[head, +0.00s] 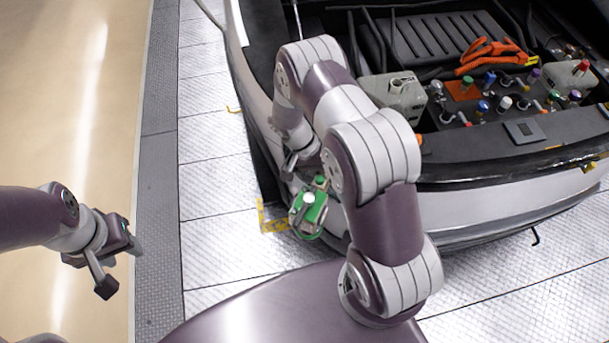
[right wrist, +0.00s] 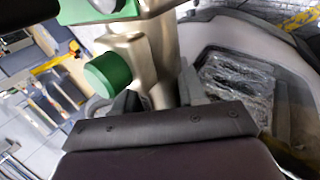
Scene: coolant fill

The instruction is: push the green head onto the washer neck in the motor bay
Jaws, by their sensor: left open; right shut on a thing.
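The green head (head: 310,212) is a green and metal piece, hanging low in front of the car's bumper. My right gripper (head: 306,170) is shut on it; my right arm partly hides the grip. In the right wrist view, its round green end (right wrist: 108,74) and beige metal body (right wrist: 130,48) show between the fingers. My left gripper (head: 122,268) is open and empty at the far left, over the floor. A pale tank with an open neck (head: 396,84) stands in the motor bay, apart from the head; I cannot tell if it is the washer neck.
Several coloured caps and a panel (head: 480,105) fill the bay's right side. An orange cable (head: 492,50) lies behind them. The car's front edge (head: 500,165) stands between the head and the bay. The tiled floor (head: 212,150) at left is clear.

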